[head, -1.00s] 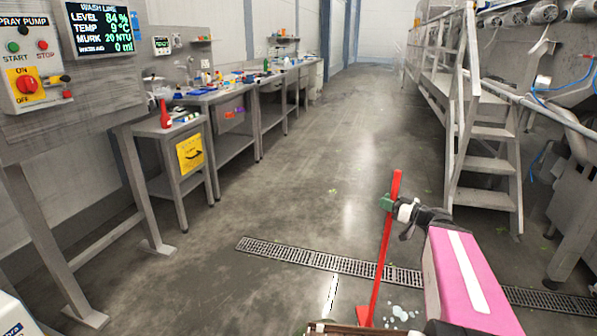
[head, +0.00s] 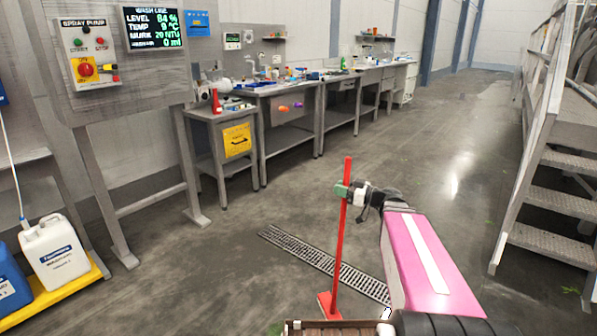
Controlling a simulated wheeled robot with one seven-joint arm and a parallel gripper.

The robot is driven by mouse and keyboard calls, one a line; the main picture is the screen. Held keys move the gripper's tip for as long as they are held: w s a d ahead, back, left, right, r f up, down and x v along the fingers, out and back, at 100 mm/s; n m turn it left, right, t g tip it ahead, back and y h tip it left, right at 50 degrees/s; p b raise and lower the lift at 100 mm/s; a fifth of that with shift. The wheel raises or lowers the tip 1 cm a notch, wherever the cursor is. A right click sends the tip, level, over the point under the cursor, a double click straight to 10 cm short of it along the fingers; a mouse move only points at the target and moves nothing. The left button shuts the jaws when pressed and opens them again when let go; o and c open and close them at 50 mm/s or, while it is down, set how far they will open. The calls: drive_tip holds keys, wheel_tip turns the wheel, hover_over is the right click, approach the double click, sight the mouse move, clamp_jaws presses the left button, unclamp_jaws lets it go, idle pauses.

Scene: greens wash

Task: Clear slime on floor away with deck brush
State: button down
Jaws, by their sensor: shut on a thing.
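The deck brush (head: 341,235) is red, with a long thin handle that stands nearly upright and tilts slightly. My gripper (head: 345,191) is shut on the upper part of the handle; its green jaws show there. The brush's red head (head: 328,304) is low, near the floor by the drain; I cannot tell whether it touches. A small green patch that may be slime (head: 275,328) shows on the floor at the bottom edge, left of the brush head. Small green bits (head: 571,290) also lie on the floor near the stairs.
A floor drain grate (head: 325,262) runs behind the brush. Metal stairs (head: 553,205) stand at right. Benches (head: 290,92) and the spray pump panel (head: 88,55) line the left. White and blue jugs (head: 55,252) stand on a yellow-edged platform. The middle aisle is clear.

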drive_tip(key=w+a+r+n+g+y, duration=0.1)
drive_tip(key=w+a+r+n+g, duration=0.1)
drive_tip(key=a+g, duration=0.2)
drive_tip(key=w+a+r+n+g, duration=0.2)
drive_tip(key=w+a+n+g, duration=0.1)
drive_tip(key=a, duration=0.8)
drive_tip(key=shift+w+a+r+g+y, duration=0.2)
drive_tip(key=shift+a+g+y, duration=0.1)
drive_tip(key=shift+g+y, duration=0.1)
drive_tip(key=shift+f, duration=2.5)
